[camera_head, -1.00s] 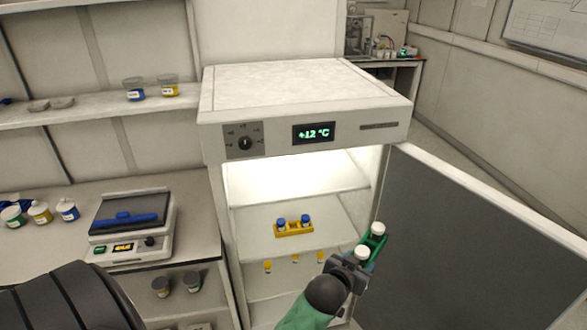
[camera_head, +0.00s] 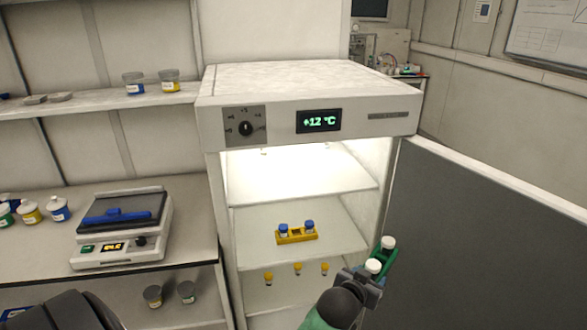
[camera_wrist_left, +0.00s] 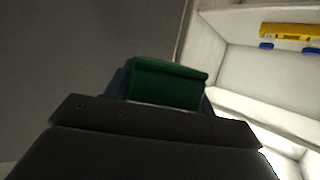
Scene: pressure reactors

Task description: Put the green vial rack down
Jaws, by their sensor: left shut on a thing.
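The green vial rack (camera_head: 390,257) carries two white-capped vials (camera_head: 388,243) and is held in front of the open fridge, near its right side and the door. My left gripper (camera_head: 368,276) is shut on the rack. In the left wrist view the rack (camera_wrist_left: 168,84) shows as a green block between the jaws of my gripper (camera_wrist_left: 165,100). The rack is in the air, clear of the shelves. My right gripper is not in view.
The fridge (camera_head: 305,90) reads +12 °C, and its door (camera_head: 480,230) stands open to the right. A yellow rack (camera_head: 297,236) with two blue-capped vials stands on a middle shelf (camera_head: 345,240); the upper shelf (camera_head: 300,185) looks empty. A shaker (camera_head: 122,225) stands on the left bench.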

